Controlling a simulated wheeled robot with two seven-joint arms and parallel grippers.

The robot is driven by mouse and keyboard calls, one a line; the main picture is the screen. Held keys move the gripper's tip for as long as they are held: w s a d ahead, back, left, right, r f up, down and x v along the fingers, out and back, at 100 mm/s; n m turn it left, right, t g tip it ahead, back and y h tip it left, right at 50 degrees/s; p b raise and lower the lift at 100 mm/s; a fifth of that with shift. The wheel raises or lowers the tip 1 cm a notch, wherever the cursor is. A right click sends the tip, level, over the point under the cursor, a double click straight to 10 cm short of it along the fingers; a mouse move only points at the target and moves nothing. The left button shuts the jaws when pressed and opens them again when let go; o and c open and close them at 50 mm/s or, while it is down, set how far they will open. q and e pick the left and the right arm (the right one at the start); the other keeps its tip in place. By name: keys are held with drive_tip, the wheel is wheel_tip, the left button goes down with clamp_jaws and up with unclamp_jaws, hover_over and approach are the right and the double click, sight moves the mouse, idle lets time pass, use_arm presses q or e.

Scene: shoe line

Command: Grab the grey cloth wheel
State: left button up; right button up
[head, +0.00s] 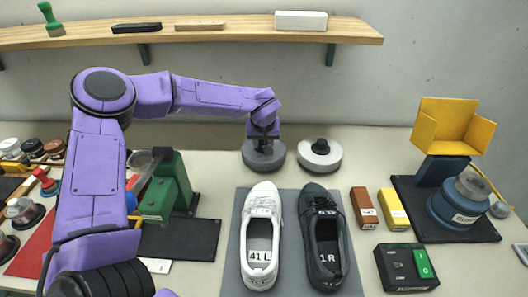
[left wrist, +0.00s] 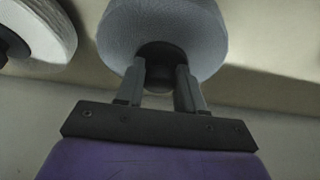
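The grey cloth wheel (head: 249,160) lies flat near the wall, behind the shoes. My left gripper (head: 263,133) reaches down onto its middle from above. In the left wrist view the wheel (left wrist: 205,35) fills the top middle, and the two fingers of the left gripper (left wrist: 161,72) stand on either side of its dark hub (left wrist: 163,55). The hub lies between the fingertips, but I cannot tell whether they press on it. My right gripper is not in view.
A white wheel (head: 333,162) with a black knob lies close on the right; it also shows in the left wrist view (left wrist: 48,32). A white shoe (head: 261,215) and a black shoe (head: 322,225) stand on a grey mat in front. A wooden shelf (head: 200,37) runs above.

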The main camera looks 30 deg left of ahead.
use_arm(q)
clamp_jaws()
